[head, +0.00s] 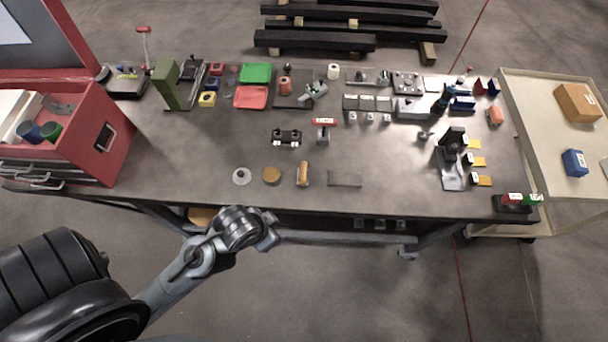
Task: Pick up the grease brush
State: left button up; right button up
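A small tan, upright-lying piece (303,173) near the front edge of the workbench (215,150) looks like the grease brush, though it is too small to be certain. It lies between a round brown tin or disc (271,176) and a flat dark block (344,179). My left gripper (270,234) is in front of the bench's front edge, below and to the left of the tan piece, and apart from it. Its fingers are small and turned away, so I cannot tell whether they are open. My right gripper is not in view.
A pale ring-shaped disc (241,176) lies left of the tin. A dark fixture (287,137) and a red-topped piece (324,131) stand behind. A red tool cabinet (88,135) is at left, a cream cart (510,90) at right. Bare bench lies right of the dark block.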

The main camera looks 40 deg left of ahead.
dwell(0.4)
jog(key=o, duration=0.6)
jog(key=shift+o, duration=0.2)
